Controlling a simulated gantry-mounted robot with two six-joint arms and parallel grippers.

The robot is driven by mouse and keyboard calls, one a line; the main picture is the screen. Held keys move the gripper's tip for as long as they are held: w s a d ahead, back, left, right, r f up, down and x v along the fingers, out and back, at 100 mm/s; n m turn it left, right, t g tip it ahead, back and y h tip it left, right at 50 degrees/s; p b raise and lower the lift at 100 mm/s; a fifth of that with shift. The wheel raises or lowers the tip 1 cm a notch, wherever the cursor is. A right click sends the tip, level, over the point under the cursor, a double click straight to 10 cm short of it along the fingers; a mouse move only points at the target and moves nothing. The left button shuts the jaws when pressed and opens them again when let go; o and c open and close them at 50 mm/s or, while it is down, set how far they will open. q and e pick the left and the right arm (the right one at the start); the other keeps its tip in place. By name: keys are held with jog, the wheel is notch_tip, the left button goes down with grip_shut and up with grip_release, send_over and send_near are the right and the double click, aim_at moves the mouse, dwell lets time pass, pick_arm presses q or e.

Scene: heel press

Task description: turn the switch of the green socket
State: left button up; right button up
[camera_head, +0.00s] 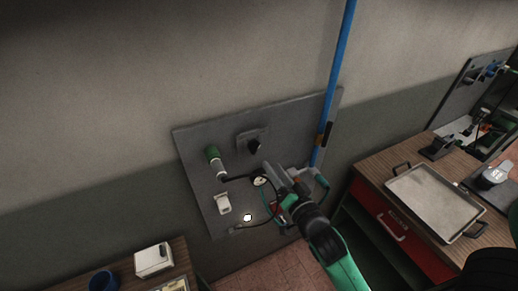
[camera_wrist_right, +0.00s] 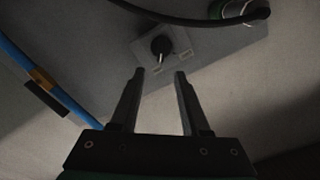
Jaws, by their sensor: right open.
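A green cylindrical socket (camera_head: 212,155) with a light lower end sits on the grey wall panel (camera_head: 190,140). Part of it shows at the top of the right wrist view (camera_wrist_right: 232,9). To its right, a black rotary switch knob (camera_head: 254,145) sits on a small grey plate; in the right wrist view the knob (camera_wrist_right: 161,45) has a pale mark. My right gripper (camera_head: 269,170) is in front of the panel, below and right of the knob. Its fingers (camera_wrist_right: 160,73) are open and empty, apart from the knob, which appears beyond the gap between the tips. My left gripper is not in view.
A dark cable loops across the panel near my right gripper. A white fitting (camera_head: 223,203) is low on the panel. A blue pipe (camera_head: 336,80) runs along its right side. A bench with a metal tray (camera_head: 434,203) stands at right; a white box (camera_head: 153,260) is lower left.

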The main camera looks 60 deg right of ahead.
aim_at(259, 148)
jog(key=p+x, duration=0.1)
jog(key=x, duration=0.8)
jog(key=shift+w+d, duration=0.15)
jog(key=shift+w, duration=0.1)
grip_shut()
